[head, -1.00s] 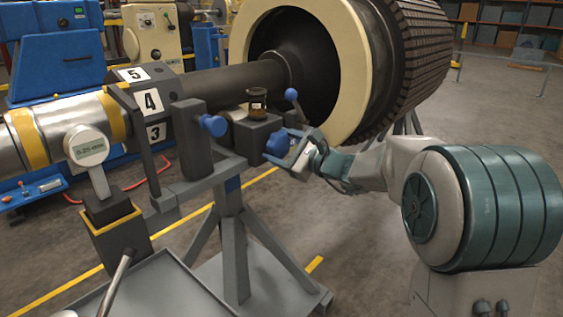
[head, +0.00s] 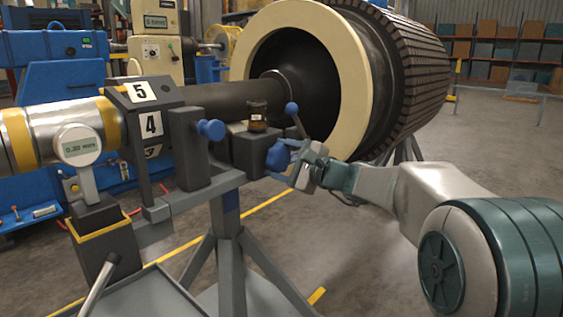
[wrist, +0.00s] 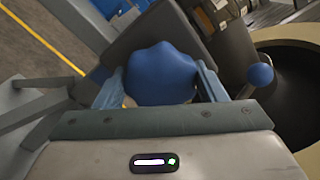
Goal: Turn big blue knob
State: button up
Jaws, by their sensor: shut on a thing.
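The big blue knob (head: 278,157) sits on the right side of a dark block on the stand, below the rotor shaft. It has a lobed rim and fills the middle of the wrist view (wrist: 162,73). My gripper (head: 294,160) reaches in from the right, with one finger on each side of the knob. In the wrist view the blue fingers (wrist: 160,85) flank the knob and are shut on it. The knob's far side and its shaft are hidden.
A smaller blue knob (head: 211,129) is at the left. A blue ball-ended lever (head: 292,108) rises close above my gripper. A jar (head: 257,115) stands on the block. A dial gauge (head: 78,146) is further left. The large rotor (head: 400,75) stands behind. Open floor lies at the right.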

jog(key=o, duration=1)
jog(key=p+v, duration=0.2)
jog(key=v, duration=1.2)
jog(key=shift+p, duration=0.3)
jog(key=shift+a, duration=0.1)
